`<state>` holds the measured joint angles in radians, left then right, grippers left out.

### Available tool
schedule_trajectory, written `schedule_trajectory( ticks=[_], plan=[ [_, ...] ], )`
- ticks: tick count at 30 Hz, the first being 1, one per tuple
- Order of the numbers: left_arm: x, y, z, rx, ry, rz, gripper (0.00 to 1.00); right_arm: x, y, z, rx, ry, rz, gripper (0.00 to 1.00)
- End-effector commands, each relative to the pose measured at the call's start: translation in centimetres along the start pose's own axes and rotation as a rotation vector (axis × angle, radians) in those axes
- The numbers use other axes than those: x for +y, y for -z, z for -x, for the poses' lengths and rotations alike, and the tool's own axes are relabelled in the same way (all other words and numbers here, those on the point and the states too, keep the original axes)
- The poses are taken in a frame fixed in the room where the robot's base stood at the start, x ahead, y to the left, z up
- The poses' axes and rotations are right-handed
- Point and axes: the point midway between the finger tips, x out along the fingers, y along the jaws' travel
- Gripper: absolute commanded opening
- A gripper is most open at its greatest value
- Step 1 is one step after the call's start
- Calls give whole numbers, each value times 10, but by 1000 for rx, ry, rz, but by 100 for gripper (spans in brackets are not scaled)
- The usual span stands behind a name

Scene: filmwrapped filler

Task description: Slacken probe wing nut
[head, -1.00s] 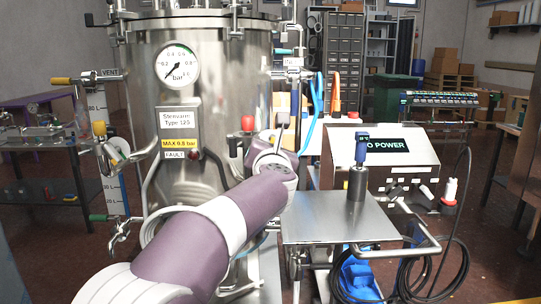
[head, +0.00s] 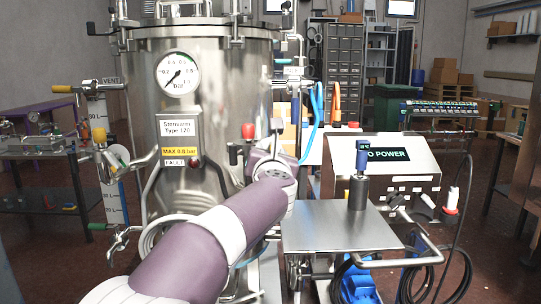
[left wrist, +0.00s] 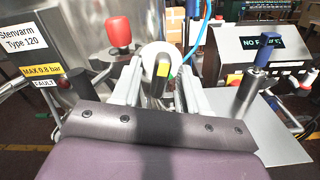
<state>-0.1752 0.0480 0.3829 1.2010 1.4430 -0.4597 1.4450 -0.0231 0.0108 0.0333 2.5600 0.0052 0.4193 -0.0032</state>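My left arm crosses the head view from the bottom, its wrist beside the steel tank (head: 215,100). My left gripper (left wrist: 160,82) shows in the left wrist view with its two pale fingers apart. A dark upright cylinder with a yellow patch (left wrist: 162,72) stands between them, with gaps seeming to show on both sides. A white round part (left wrist: 152,50) is behind it. I cannot make out a wing nut. A blue-topped device (head: 361,158) stands upright in a dark holder (head: 357,192) on the steel shelf (head: 330,228); it also shows in the left wrist view (left wrist: 262,52). My right gripper is not in view.
A red knob (head: 248,131) is close to the left of my wrist. A pressure gauge (head: 179,73) and a label panel (head: 180,140) are on the tank front. A control box (head: 385,165) stands behind the shelf. A blue hose (head: 319,105) hangs behind.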

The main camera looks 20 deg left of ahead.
Motion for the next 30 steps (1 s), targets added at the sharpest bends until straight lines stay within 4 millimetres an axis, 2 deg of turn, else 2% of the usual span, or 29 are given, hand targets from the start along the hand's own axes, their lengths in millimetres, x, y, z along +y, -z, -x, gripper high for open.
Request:
schedule_trajectory(
  ticks=[7,10,14,18,22,25,30],
  plan=[
    [0,1,1,1,1,-1,44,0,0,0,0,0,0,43],
    [-1,1,10,0,1,0,44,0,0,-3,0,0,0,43],
    [-1,1,36,-1,2,1,44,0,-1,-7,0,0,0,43],
    [-1,0,74,-2,4,1,44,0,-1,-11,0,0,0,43],
    [-1,0,104,-1,4,0,44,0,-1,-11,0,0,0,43],
    [-1,1,119,0,3,0,44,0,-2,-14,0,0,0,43],
    [-1,1,127,1,1,-1,44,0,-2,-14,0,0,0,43]
  ],
)
